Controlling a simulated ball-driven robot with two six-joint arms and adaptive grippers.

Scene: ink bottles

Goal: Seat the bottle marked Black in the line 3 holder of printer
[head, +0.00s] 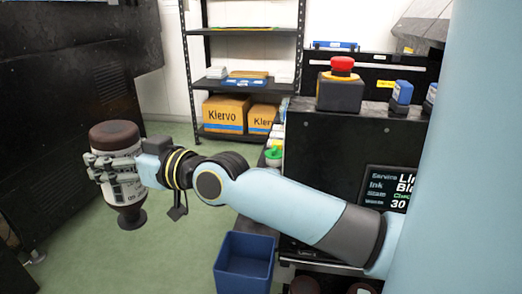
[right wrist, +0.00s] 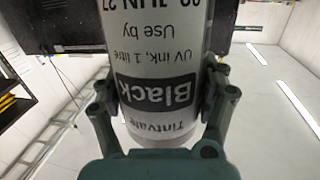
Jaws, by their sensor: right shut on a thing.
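My right gripper (head: 112,170) is shut around the middle of a bottle with a white label and dark ends (head: 130,190). The bottle is held in the air at the left of the head view, upright in line, its broad brown end up and its narrow dark neck end down. In the right wrist view the label of this bottle (right wrist: 150,50) reads Black, Tintvale, UV ink, 1 litre, with the print upside down. I cannot make out the line 3 holder. My left gripper is not in view.
A blue bin (head: 243,284) stands in front of the black machine. A red button on a dark box (head: 341,92) tops the machine. A shelf rack (head: 245,82) with Klervo boxes (head: 226,114) stands behind. Dark equipment (head: 65,110) fills the left. Green floor (head: 175,250) is open between.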

